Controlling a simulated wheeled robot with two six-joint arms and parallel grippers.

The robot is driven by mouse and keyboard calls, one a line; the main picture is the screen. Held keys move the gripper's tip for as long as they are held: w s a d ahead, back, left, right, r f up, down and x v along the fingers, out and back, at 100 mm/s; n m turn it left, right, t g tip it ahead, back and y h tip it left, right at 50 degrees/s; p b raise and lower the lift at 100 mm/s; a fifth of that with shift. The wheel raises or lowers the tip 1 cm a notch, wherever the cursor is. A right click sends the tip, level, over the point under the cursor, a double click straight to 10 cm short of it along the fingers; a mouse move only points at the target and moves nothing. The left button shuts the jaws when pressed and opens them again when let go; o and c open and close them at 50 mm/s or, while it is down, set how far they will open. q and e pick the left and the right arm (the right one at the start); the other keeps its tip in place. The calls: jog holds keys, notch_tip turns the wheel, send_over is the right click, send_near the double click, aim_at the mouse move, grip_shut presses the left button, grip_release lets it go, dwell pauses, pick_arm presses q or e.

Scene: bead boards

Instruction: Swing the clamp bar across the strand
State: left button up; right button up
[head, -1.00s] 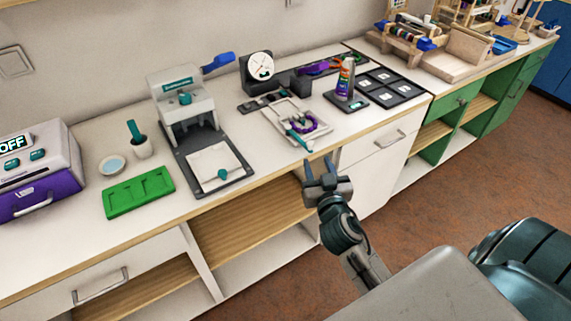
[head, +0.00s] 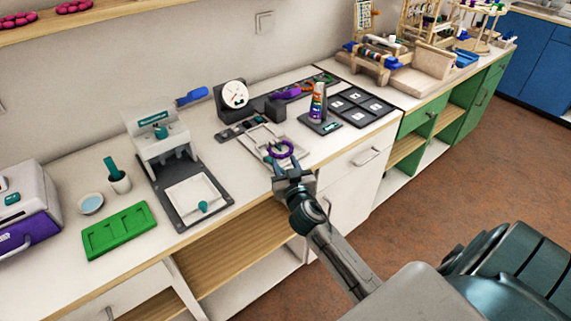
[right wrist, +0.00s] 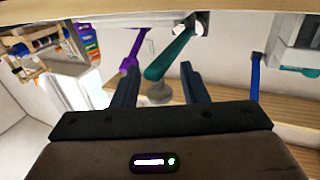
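A pale tray-like board (head: 262,133) lies on the white counter near its front edge, with a purple ring-shaped piece (head: 289,153) on it. My right gripper (head: 287,164) is open at the counter's front edge, beside that board. In the right wrist view, a teal bar (right wrist: 172,56) with a rounded end lies between and beyond the two open fingers (right wrist: 158,72); contact cannot be told. In the head view the teal bar is mostly hidden by my gripper. The strand cannot be made out clearly. My left gripper is out of view.
Open shelves lie below the counter.

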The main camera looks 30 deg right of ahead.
grip_shut()
jog(key=shift+d, duration=0.1)
